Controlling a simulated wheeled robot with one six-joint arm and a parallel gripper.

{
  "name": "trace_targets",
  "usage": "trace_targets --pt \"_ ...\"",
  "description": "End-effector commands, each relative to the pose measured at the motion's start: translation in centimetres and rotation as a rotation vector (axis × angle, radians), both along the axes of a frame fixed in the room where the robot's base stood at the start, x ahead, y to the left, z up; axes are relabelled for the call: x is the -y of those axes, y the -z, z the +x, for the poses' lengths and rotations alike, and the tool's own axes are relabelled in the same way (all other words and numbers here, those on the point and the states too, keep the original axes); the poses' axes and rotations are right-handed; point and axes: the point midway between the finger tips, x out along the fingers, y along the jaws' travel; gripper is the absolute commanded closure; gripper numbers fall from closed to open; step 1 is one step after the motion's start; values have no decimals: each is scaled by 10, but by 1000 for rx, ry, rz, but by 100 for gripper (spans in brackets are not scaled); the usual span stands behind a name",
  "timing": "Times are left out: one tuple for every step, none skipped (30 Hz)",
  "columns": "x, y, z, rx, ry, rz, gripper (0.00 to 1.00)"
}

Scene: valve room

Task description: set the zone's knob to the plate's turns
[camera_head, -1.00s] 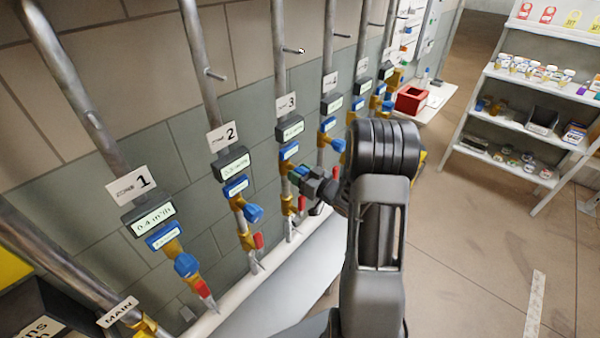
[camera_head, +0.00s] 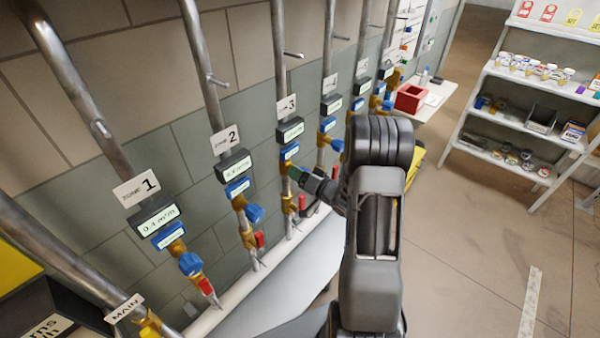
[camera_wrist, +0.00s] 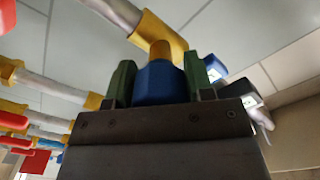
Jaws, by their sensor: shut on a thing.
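My gripper (camera_head: 298,174) is at the zone 3 pipe, below the plate marked 3 (camera_head: 287,106) and its dark display (camera_head: 290,131). In the wrist view its green fingers are shut around a blue knob (camera_wrist: 160,84), one finger on each side. The knob sits on a brass valve body (camera_wrist: 155,30). In the head view the knob is hidden by my gripper. The zone 3 display text is too small to read. A plate with partly cut-off lettering (camera_head: 42,328) shows at the bottom left corner.
Zone 1 blue knob (camera_head: 190,264) and zone 2 blue knob (camera_head: 255,213) stand to the left, with red handles below. More zone pipes run to the right. A red bin (camera_head: 409,98) sits on a white bench.

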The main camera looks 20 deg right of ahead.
Motion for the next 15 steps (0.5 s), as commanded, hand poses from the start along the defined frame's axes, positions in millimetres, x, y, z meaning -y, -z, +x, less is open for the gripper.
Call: trace_targets --pt "1 -1 0 0 1 3 76" --pt "1 0 0 -1 1 5 76" --pt "1 0 0 -2 1 7 76" --pt "1 0 0 -2 1 8 76" --pt "1 0 0 -2 1 8 76" --pt "1 0 0 -2 1 9 76" --pt "1 0 0 -2 1 8 76" --pt "1 0 0 -2 1 8 76" --pt "1 0 0 -2 1 8 76" --pt "1 0 0 -2 1 8 76" --pt "1 0 0 -2 1 8 76" --pt "1 0 0 -2 1 8 76" --pt "1 0 0 -2 1 8 76" --pt "1 0 0 -2 1 8 50" --pt "1 0 0 -2 1 7 46"
